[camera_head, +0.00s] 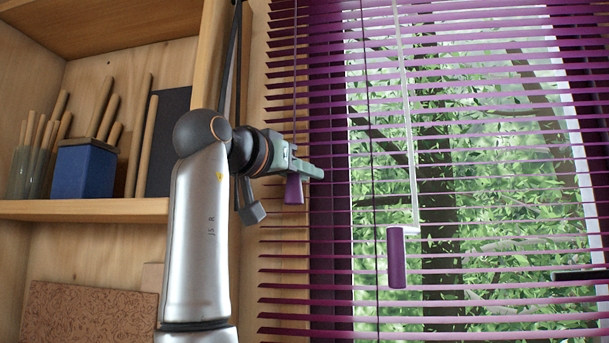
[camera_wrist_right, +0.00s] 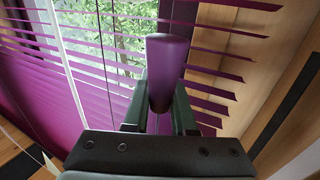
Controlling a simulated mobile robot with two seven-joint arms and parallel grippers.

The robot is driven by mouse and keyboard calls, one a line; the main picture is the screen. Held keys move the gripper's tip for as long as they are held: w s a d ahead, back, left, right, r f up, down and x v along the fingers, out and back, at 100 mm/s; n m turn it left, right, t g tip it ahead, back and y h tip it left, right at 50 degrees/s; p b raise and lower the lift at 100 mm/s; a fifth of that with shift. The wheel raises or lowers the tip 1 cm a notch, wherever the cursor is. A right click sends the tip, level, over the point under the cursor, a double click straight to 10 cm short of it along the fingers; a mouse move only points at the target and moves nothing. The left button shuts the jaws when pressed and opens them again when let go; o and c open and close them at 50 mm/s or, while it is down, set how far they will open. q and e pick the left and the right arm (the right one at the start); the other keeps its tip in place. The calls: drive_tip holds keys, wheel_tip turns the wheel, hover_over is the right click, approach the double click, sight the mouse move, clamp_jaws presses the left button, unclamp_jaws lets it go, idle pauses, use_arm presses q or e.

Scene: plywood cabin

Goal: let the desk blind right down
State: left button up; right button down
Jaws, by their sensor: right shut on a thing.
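The purple slatted blind (camera_head: 455,118) hangs in front of the window, and its slats run past the bottom of the head view. Its bottom edge is not visible. My right gripper (camera_head: 305,170) is at the blind's left side, shut on a small purple cord pull (camera_head: 293,190). In the right wrist view, the purple pull (camera_wrist_right: 168,72) stands between the two fingers of the gripper (camera_wrist_right: 160,112), with slats behind it. A second purple handle (camera_head: 397,258) hangs free on a pale wand in front of the slats. My left gripper is not in view.
A wooden shelf (camera_head: 90,209) on the left holds a blue box (camera_head: 84,170), wooden rods and a dark panel. A cork-like board (camera_head: 85,312) is below it. A dark bar (camera_head: 580,275) shows at the right edge. Room in front of the blind's middle looks clear.

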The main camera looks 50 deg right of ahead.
drive_tip(key=c, duration=0.7)
unclamp_jaws()
drive_tip(key=shift+c, duration=0.2)
drive_tip(key=shift+a, duration=0.1)
drive_tip(key=s+a+b, duration=0.1)
drive_tip(key=a, duration=1.1)
drive_tip(key=shift+a, duration=0.15)
